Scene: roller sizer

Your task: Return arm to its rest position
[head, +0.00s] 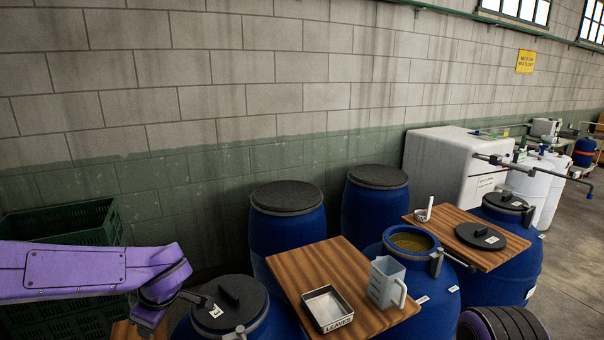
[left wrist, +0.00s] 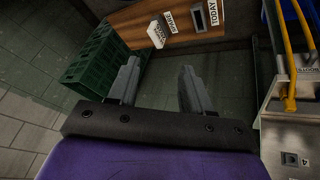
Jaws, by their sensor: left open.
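My left arm (head: 75,270), purple, comes in from the left in the head view and bends down at its joint near the lower left. Its gripper is not clearly visible there. In the left wrist view my left gripper (left wrist: 158,82) is open, with two grey fingers apart and nothing between them. Beyond the fingers is dark floor. My right gripper is not in view.
Green crates (head: 65,225) stand at the left, close to the arm. A lidded blue barrel (head: 230,310) is right of it. A wooden board (head: 345,260) holds a tray and a jug (head: 386,283). An open barrel (head: 412,270) is beside it. A wooden surface (left wrist: 185,38) lies ahead of the fingers.

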